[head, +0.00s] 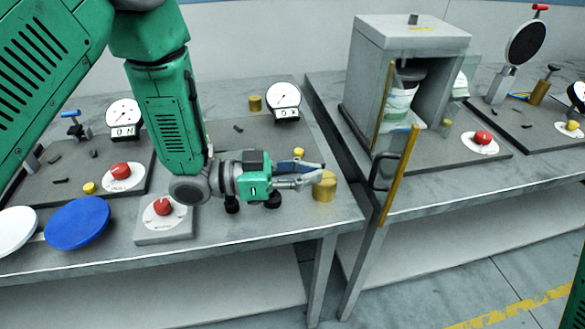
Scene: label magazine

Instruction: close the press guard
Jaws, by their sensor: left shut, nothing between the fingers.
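The press (412,36) is a grey box housing on the right-hand table. Its guard (399,172) is a clear panel with yellow edges and a dark handle (378,172). The guard stands open, swung out toward me past the table's front edge. Inside the housing a white and green cup-like item (398,100) sits under a dark press head. My left gripper (318,174) is shut and empty over the left table, beside a brass cylinder (325,188). It is left of the guard handle and apart from it. My right gripper is not in view.
A gap separates the left table (235,235) from the right table (470,190). A red knob (482,138) is right of the press. Gauges, a blue disc (77,224) and another red knob (163,206) are on the left table. The floor before the right table is clear.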

